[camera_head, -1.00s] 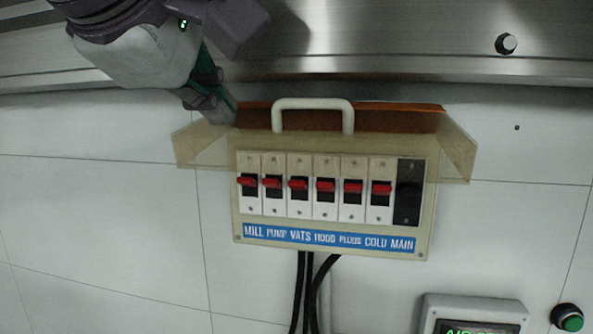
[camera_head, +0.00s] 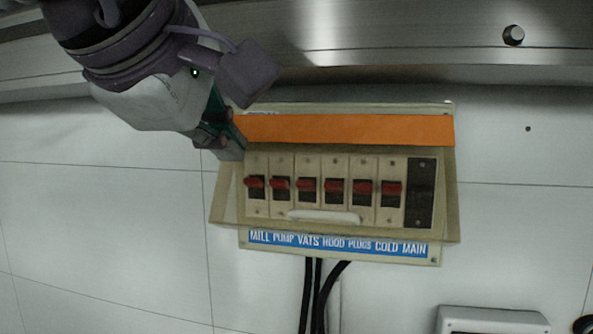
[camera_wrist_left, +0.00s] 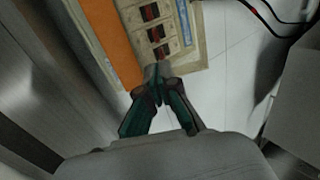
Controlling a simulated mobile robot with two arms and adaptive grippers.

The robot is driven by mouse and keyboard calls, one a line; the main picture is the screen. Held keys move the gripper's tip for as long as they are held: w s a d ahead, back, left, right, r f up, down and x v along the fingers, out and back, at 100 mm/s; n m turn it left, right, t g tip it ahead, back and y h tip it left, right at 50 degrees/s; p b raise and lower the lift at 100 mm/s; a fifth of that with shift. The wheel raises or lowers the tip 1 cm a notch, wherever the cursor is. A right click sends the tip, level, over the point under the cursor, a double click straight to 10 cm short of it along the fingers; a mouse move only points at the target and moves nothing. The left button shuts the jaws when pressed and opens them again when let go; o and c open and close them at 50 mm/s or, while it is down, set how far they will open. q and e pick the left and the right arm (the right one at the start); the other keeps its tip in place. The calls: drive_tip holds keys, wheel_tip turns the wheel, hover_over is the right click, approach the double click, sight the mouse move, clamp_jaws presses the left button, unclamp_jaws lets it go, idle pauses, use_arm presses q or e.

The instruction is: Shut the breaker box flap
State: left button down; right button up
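The breaker box (camera_head: 345,252) is on the white wall, with a row of red-handled switches behind its clear flap (camera_head: 450,215). The flap hangs down over the switches, its pale handle (camera_head: 325,217) low, just above the blue label strip. Its side edges stick out past the box sides, so it appears tilted out from the front. An orange strip (camera_head: 345,129) runs along the top. My left gripper (camera_head: 236,148) is at the upper left corner of the flap; I cannot tell if it touches. In the left wrist view its fingertips (camera_wrist_left: 155,80) are together, with nothing visible between them. My right gripper is out of view.
A steel ledge (camera_head: 400,60) with a round knob (camera_head: 514,35) runs above the box. Black cables (camera_head: 318,295) hang below it. A grey panel (camera_head: 492,318) is at the lower right. The wall left of the box is clear.

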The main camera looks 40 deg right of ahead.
use_arm(q)
drive_tip(key=s+a+b, duration=0.3)
drive_tip(key=s+a, duration=0.3)
drive_tip(key=a, duration=0.1)
drive_tip(key=shift+s+a, duration=0.25)
drive_tip(key=shift+a, duration=0.05)
idle(0.4)
drive_tip(key=shift+d, duration=0.1)
